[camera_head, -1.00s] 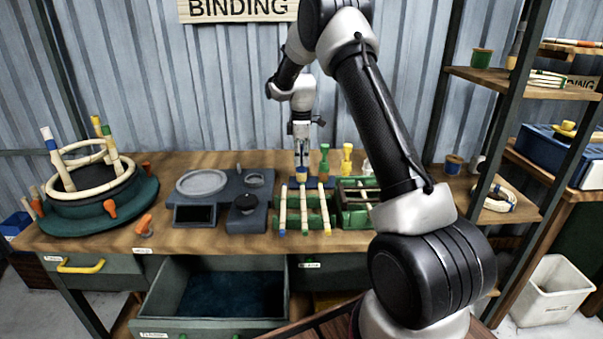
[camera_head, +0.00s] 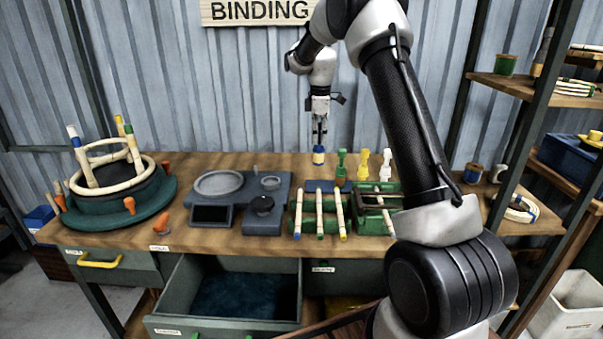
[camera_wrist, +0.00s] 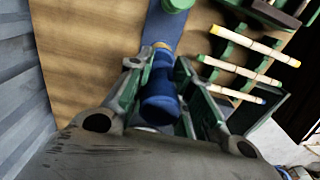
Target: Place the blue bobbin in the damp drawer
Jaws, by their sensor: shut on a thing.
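My gripper (camera_head: 319,140) is shut on the blue bobbin (camera_head: 319,157), which shows blue with a yellowish band. It hangs upright above the back of the bench, over a flat blue stand (camera_head: 318,186). In the wrist view the blue bobbin (camera_wrist: 160,100) sits between the two green-padded fingers (camera_wrist: 160,85). An open green drawer (camera_head: 178,290) with a dark blue lining juts out below the bench front, nearer to me and left of the gripper. Its label is too small to read, so I cannot confirm it is the damp drawer.
Green, yellow and pale bobbins (camera_head: 363,165) stand right of the blue stand. A rack with several rattan sticks (camera_head: 320,215) and a grey-blue tool plate (camera_head: 225,205) lie between the gripper and drawer. A closed drawer with a yellow handle (camera_head: 98,262) is at left.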

